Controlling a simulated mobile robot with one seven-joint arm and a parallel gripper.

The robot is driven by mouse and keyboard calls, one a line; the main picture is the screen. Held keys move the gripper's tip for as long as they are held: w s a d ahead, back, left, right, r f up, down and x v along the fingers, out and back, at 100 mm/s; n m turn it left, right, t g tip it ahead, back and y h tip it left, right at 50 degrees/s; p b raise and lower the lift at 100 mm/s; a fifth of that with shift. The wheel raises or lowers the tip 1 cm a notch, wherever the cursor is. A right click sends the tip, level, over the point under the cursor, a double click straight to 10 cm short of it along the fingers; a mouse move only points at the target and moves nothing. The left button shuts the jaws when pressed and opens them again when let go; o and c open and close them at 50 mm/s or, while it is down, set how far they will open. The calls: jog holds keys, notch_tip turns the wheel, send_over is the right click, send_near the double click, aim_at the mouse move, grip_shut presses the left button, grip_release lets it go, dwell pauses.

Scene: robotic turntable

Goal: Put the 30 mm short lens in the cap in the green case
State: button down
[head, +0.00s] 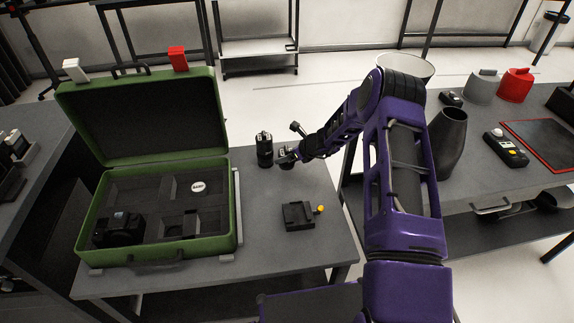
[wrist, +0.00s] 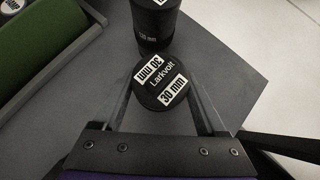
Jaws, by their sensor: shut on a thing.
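My gripper (wrist: 161,88) is shut on a short black lens (wrist: 161,82); its round top reads "Larkvolt" and "30 mm". In the head view the gripper (head: 287,158) is over the middle table, right of the green case (head: 235,200). I cannot tell whether the held lens touches the table. The case is open, with dark foam compartments. A white round cap (head: 198,187) with dark lettering sits in a right-hand rear compartment. A black camera (head: 120,230) sits at the case's front left.
A taller black lens (head: 264,148) stands upright close beside the held one; it shows in the wrist view (wrist: 155,25) too. A black device with a yellow knob (head: 299,215) lies on the table's front right (head: 330,243). The table between case and device is clear.

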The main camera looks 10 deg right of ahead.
aim_at(287, 163)
jog(key=shift+f+b, duration=0.5)
jog(key=shift+f, duration=1.55)
grip_release()
jog(key=shift+r, duration=0.1)
jog(key=shift+r, duration=0.1)
